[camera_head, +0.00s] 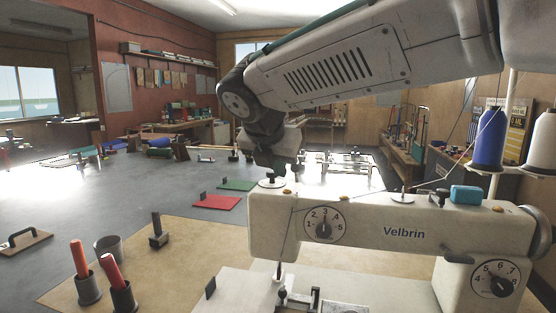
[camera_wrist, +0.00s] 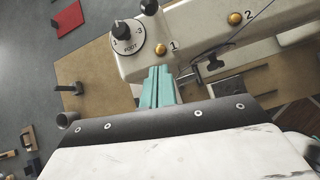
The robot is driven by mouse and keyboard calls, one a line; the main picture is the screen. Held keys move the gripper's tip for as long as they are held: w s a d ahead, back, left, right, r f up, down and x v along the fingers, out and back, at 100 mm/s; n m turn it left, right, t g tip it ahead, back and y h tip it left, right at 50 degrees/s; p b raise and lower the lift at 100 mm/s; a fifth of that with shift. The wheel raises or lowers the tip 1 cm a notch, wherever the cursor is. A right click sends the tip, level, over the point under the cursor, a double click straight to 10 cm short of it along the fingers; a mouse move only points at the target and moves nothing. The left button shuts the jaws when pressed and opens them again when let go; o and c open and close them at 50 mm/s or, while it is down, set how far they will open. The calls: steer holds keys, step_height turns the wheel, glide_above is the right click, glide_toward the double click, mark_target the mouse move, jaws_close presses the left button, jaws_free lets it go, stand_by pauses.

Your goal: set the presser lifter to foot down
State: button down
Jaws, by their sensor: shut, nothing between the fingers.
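The cream sewing machine (camera_head: 375,220) stands in front of me. In the wrist view its head (camera_wrist: 185,48) carries a round dial marked FOOT (camera_wrist: 128,38). I see no clear contact. In the head view the fingers are hidden and the lever cannot be made out.
A blue thread cone (camera_head: 489,138) and a white one (camera_head: 543,138) stand at the machine's right, with thread running along its top. Red rods in dark cups (camera_head: 88,290) and a black post (camera_head: 158,236) stand on the tan mat (camera_head: 205,265) to the left.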

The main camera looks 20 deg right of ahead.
mark_target(297, 180)
steer(key=x, duration=0.6)
steer(key=shift+w+d+r, duration=0.35)
steer(key=shift+w+d, duration=0.15)
steer(key=shift+w, duration=0.05)
steer(key=shift+w+d+r, duration=0.4)
steer(key=shift+w+d, duration=0.1)
steer(key=shift+w, duration=0.05)
steer(key=shift+w+d+r, duration=0.15)
steer(key=shift+w+d, duration=0.05)
steer(key=shift+w+r, duration=0.1)
steer(key=shift+r, duration=0.05)
